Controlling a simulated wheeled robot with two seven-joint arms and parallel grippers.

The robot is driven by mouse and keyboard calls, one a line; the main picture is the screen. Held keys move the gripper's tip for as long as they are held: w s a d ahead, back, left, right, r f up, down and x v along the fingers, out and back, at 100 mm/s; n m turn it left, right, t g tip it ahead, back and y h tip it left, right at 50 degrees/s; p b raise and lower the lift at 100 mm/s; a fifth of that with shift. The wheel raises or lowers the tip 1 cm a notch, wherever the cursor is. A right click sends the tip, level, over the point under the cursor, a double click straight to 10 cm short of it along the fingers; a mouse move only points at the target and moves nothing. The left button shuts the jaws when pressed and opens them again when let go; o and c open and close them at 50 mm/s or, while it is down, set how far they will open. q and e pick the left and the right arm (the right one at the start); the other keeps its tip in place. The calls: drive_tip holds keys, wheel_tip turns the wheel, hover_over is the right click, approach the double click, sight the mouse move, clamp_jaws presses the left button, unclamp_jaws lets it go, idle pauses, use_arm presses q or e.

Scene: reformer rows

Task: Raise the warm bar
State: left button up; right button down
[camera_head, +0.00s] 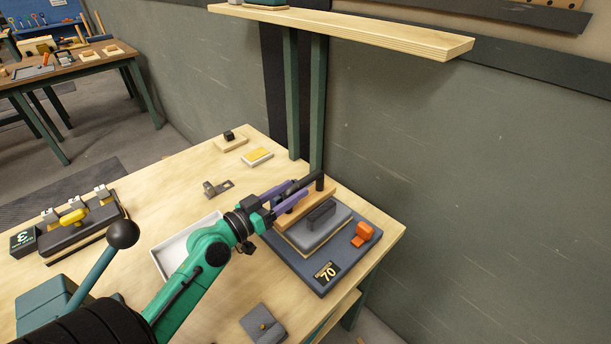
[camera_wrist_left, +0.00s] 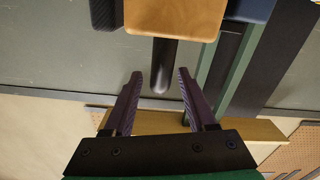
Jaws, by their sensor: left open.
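The unit marked 70 (camera_head: 315,277) has a dark blue base on the bench's right side. On it sit a grey block with a dark grip (camera_head: 321,216) and a wooden bar (camera_head: 292,217). A black round handle (camera_head: 319,182) rises at the bar's far end; I take this bar as the warm bar. My left gripper (camera_head: 303,190) is open, its purple fingers reaching toward the handle. In the left wrist view, the black handle (camera_wrist_left: 164,67) stands out from the wooden bar (camera_wrist_left: 175,17), between the open fingertips (camera_wrist_left: 158,76). Contact cannot be told. My right gripper is out of view.
An orange lever (camera_head: 363,234) is on the unit's right. A wooden shelf (camera_head: 390,38) overhangs the bench on green posts (camera_head: 317,100).

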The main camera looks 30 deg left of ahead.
sight(315, 175)
use_arm(q)
drive_tip(key=x, duration=0.2)
drive_tip(key=p+x, duration=0.1)
drive_tip(key=x, duration=0.1)
drive_tip(key=shift+w+d+r, duration=0.2)
drive_tip(key=shift+w, duration=0.15)
drive_tip(key=shift+w+f, duration=0.2)
drive_tip(key=shift+w, duration=0.1)
drive_tip(key=shift+s, duration=0.1)
clamp_jaws()
idle(0.6)
